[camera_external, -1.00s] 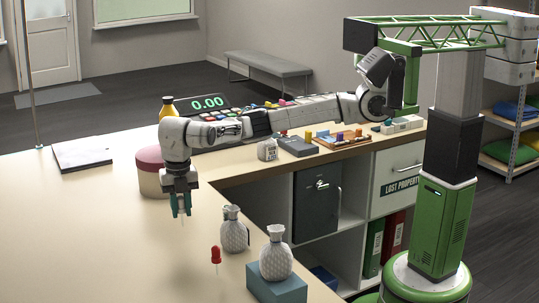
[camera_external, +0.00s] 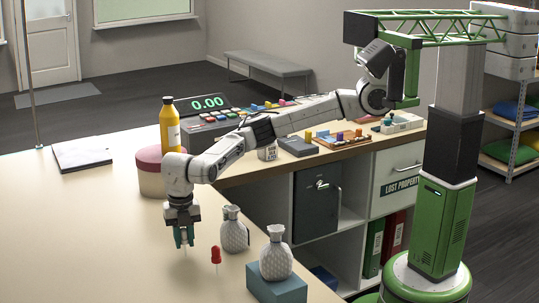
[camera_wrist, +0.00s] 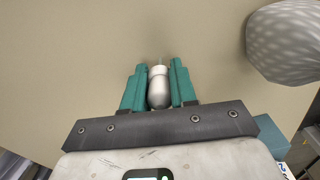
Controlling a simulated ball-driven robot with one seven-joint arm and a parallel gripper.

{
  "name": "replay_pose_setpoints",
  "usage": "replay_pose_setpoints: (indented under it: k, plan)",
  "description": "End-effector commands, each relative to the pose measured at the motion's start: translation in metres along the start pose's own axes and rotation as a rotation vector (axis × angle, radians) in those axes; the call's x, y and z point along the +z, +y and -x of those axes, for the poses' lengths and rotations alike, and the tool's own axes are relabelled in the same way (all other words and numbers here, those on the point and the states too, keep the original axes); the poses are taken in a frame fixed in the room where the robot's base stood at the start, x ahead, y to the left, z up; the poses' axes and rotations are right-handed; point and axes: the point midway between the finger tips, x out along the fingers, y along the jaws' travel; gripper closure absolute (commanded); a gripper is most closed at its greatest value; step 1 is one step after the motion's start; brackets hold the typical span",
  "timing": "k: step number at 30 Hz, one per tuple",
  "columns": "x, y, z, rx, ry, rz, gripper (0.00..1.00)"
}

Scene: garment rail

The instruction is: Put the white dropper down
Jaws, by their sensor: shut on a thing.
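My gripper (camera_external: 184,236) is low over the cream counter (camera_external: 95,235), left of the red dropper and the grey vases. In the wrist view its teal fingers (camera_wrist: 158,88) are shut on the white dropper (camera_wrist: 159,92). The dropper's pale bulb sits between the fingers, and its thin tip points away from the palm. In the external view the dropper is mostly hidden by the fingers, with a faint tip below them. I cannot tell whether the tip touches the counter.
A red dropper (camera_external: 216,255) stands just right of my gripper. One patterned grey vase (camera_external: 234,232) stands behind it; another (camera_external: 276,255) stands on a blue block (camera_external: 277,284). A round pink-lidded box (camera_external: 149,178) and a yellow bottle (camera_external: 169,130) are behind.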

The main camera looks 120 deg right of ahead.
Motion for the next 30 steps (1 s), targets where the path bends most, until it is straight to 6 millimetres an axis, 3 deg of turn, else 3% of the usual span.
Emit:
replay_pose_setpoints:
  k: [8, 9, 16, 29, 30]
  plan:
    - [-0.0002, 0.0000, -0.0044, -0.001, 0.001, -0.001, 1.00]
    - [0.0000, 0.0002, -0.0037, 0.000, 0.000, -0.001, 0.70]
    - [0.0001, 0.0002, -0.0036, 0.000, 0.000, -0.001, 0.48]
    - [0.0012, 0.0011, -0.0062, 0.003, -0.002, -0.001, 0.48]
    - [0.0006, 0.0011, 0.0003, 0.003, -0.001, -0.001, 0.48]
